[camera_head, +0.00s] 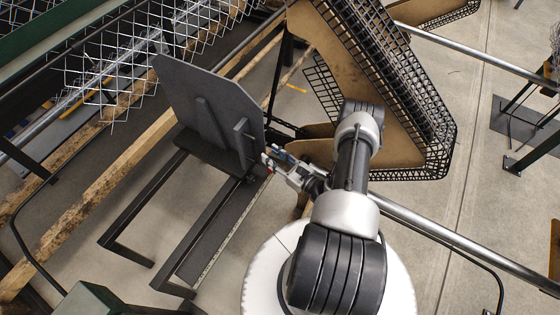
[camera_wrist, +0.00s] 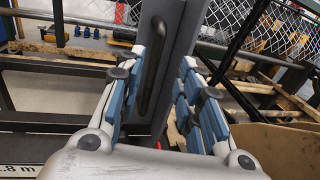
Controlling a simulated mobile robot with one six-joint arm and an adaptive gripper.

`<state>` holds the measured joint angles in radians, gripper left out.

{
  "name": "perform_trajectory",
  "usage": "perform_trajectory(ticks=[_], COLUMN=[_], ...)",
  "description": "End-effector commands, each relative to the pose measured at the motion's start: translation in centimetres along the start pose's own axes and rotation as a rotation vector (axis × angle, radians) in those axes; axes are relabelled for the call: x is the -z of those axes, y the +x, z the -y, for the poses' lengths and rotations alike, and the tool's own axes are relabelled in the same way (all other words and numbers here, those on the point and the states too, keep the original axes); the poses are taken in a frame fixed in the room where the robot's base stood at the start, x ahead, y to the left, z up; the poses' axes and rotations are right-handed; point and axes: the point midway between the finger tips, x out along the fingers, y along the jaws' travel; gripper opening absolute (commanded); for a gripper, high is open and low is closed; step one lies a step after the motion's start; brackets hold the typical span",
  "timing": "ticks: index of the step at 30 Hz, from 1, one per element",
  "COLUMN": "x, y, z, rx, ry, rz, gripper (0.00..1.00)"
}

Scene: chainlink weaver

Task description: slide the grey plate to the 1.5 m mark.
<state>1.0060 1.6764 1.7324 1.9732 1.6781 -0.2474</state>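The grey plate (camera_head: 215,105) stands upright, slightly tilted, on a dark rail frame, with raised bars on its near face. My gripper (camera_head: 268,158) is at the plate's lower right, close to the upright bar (camera_head: 243,140). In the wrist view a grey upright part of the plate (camera_wrist: 172,85) with a dark handle-like strip (camera_wrist: 152,65) shows between my fingers (camera_wrist: 163,62). The fingers are apart, and I see no clear contact.
A wire mesh (camera_head: 190,35) lies behind the plate. A brown panel with black mesh edging (camera_head: 385,80) stands behind my arm. A metal pipe (camera_head: 450,238) crosses at the right. Wooden beams (camera_head: 90,205) lie at the left. Open floor shows at the far right.

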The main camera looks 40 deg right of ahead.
Motion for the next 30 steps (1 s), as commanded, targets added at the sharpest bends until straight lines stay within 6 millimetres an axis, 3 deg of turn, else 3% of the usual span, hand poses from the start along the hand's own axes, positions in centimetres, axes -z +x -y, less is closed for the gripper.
perform_trajectory(ticks=[3,9,26,30], x=[0.0,0.0,0.0,-1.7], y=[-2.0,-3.5,-3.5,-2.5], z=[0.1,0.0,0.0,-0.2], rx=[0.004,0.001,-0.001,-0.055], ry=[0.001,-0.001,-0.001,-0.025], rz=[0.0,-0.001,0.0,0.008], gripper=[0.33,0.33,0.33,0.33])
